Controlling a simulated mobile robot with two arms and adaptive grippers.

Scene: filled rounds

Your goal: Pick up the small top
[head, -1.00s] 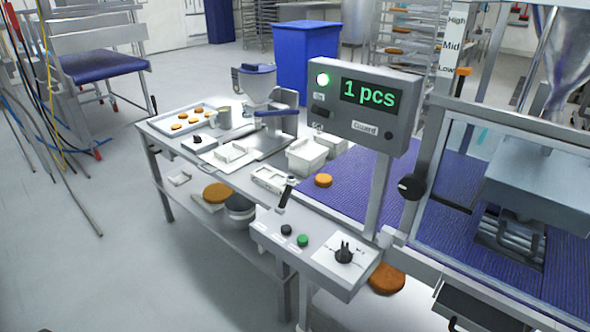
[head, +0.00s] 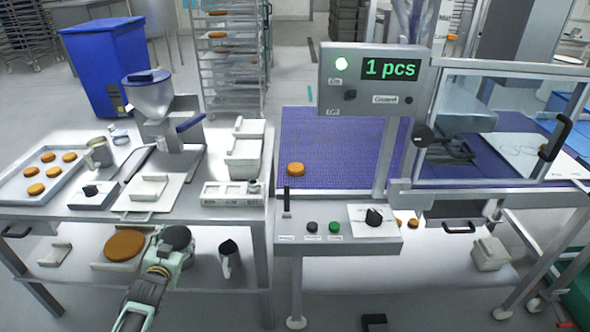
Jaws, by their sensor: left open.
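I cannot tell for sure which piece is the small top. A white piece with a raised grip (head: 149,188) lies on a white board on the left table. Another white piece with a raised edge (head: 56,254) lies on the lower shelf at the left. My left gripper (head: 176,238) reaches up from the bottom, in front of the table's front edge and over the lower shelf in the picture. It is open, with nothing seen between its fingers. It stands apart from the white piece on the board. My right gripper is not in view.
A tray of orange rounds (head: 20,197), a metal jug (head: 99,154), a black-knobbed box (head: 94,195) and a white bin (head: 243,160) crowd the table. A control panel (head: 340,230) juts out at right. A brown round (head: 124,245) and a dark-topped jug (head: 229,262) sit below.

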